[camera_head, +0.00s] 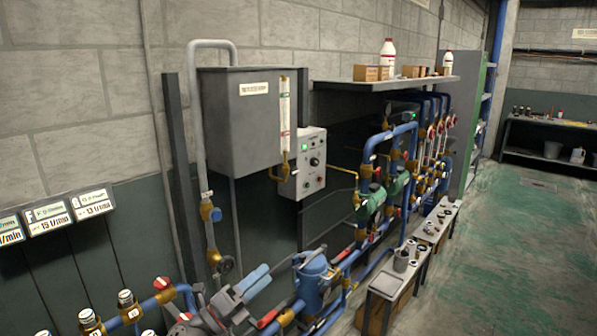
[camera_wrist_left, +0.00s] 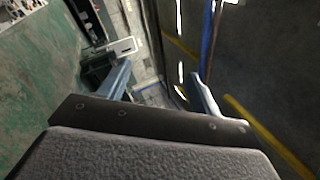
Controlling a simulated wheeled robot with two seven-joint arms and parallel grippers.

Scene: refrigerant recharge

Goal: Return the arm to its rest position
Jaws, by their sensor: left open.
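My left gripper (camera_head: 262,279) is in the lower middle of the head view, with grey links and two light-blue fingers pointing up and right. In the left wrist view its two fingers (camera_wrist_left: 162,90) are spread apart, with nothing between them. In the head view it shows in front of the lower pipework, just left of a blue canister (camera_head: 313,283). I cannot tell how far it is from the pipes. My right gripper is in neither view.
A grey tank (camera_head: 238,120) and a control box (camera_head: 305,165) hang on the wall. Blue pipes with brass valves (camera_head: 362,200) run right of my gripper. Small benches (camera_head: 384,284) stand along them. The green floor (camera_head: 510,250) at right is clear.

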